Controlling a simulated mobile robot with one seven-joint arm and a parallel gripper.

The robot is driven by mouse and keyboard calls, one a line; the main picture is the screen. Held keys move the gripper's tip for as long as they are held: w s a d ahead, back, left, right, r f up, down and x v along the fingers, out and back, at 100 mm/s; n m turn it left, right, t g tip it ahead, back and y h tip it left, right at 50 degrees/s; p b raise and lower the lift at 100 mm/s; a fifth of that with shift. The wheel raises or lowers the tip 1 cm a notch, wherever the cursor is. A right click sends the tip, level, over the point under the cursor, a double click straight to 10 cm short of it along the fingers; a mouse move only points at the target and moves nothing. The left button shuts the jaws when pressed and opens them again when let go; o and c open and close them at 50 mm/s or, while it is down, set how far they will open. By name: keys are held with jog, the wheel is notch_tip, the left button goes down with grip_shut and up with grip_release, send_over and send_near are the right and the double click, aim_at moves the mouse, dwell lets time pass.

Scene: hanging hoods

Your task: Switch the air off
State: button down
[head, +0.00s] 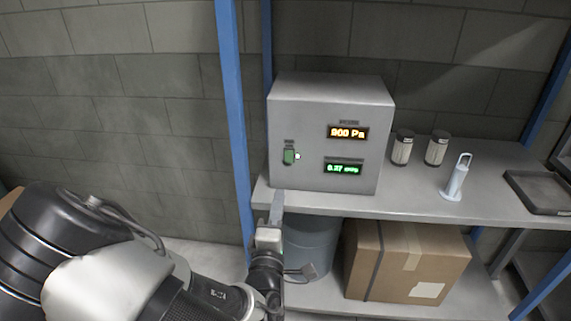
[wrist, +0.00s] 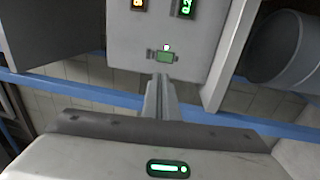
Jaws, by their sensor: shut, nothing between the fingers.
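A grey control box (head: 318,98) stands on the shelf. Its upper display (head: 348,132) reads 900 Pa in orange, and a lower display (head: 343,168) shows green digits. A green switch (head: 289,157) sits at the left of its front face, with a small white light beside it. In the wrist view the green switch (wrist: 166,57) lies just beyond my fingertips, with the lit white light next to it. My gripper (head: 277,200) is shut and empty, below and slightly left of the switch in the head view. Its fingers (wrist: 161,82) point toward the box and appear apart from the switch.
A blue post (head: 235,120) rises just left of the box. The shelf (head: 400,203) also holds two canisters (head: 402,148) (head: 436,149), a white stand with a loop (head: 457,178) and a dark tray (head: 540,190). A cardboard box (head: 405,262) and a grey bucket (head: 312,243) are below.

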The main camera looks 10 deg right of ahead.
jog(key=shift+w+f+b, duration=0.1)
jog(key=shift+f+b, duration=0.05)
jog(key=shift+b, duration=0.2)
jog(key=b, duration=1.2)
send_near(287, 154)
jog(key=x, duration=0.6)
jog(key=shift+w, duration=0.2)
jog(key=shift+d, duration=0.1)
